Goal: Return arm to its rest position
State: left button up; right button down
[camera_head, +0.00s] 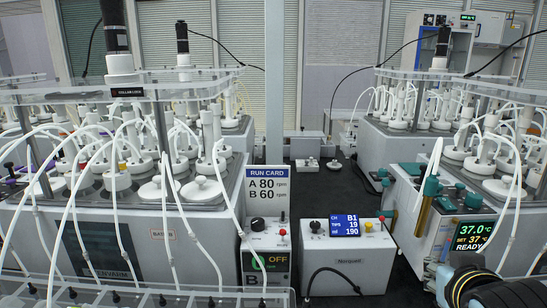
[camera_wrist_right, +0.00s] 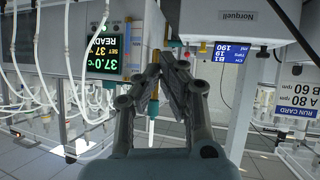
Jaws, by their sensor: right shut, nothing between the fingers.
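My right gripper (camera_wrist_right: 165,62) shows in the right wrist view, its two dark fingers drawn together at the tips with nothing between them. That view looks upside down. Part of my right arm (camera_head: 478,284) shows at the bottom right corner of the head view, in front of the right reactor unit; its fingertips cannot be made out there. My left gripper and left arm are not in view.
The Norquell box (camera_head: 346,262) with a blue B1 display and the controller box (camera_head: 265,250) reading OFF stand centrally, the run card (camera_head: 268,190) behind. Reactor units with tubing (camera_head: 75,225) flank the dark aisle. The right unit's display (camera_head: 472,235) reads 37.0 and READY.

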jog(key=s+a+f+n+g+y, duration=0.15)
jog(key=s+g, duration=0.25)
jog(key=s, duration=0.7)
jog(key=s+a+f+n+g+y, duration=0.1)
jog(key=s+n+g+y, duration=0.15)
jog(key=s, duration=0.85)
notch_tip(320, 180, down, 35)
jog(key=s+d+g+h+b, duration=0.1)
jog(key=s+d+g+b, duration=0.15)
jog(key=b, duration=0.75)
jog(key=s+f+b, duration=0.4)
jog(key=s+f, duration=0.5)
jog(key=f, duration=0.4)
jog(key=s+d+f+m+g+b, duration=0.1)
jog(key=s+f+b, duration=0.4)
jog(key=s+f, duration=0.4)
notch_tip(320, 180, down, 5)
jog(key=shift+s+d+r+b, duration=0.1)
jog(key=shift+s+d+b, duration=0.1)
jog(key=shift+s+b, duration=0.15)
jog(key=c, duration=2)
grip_release()
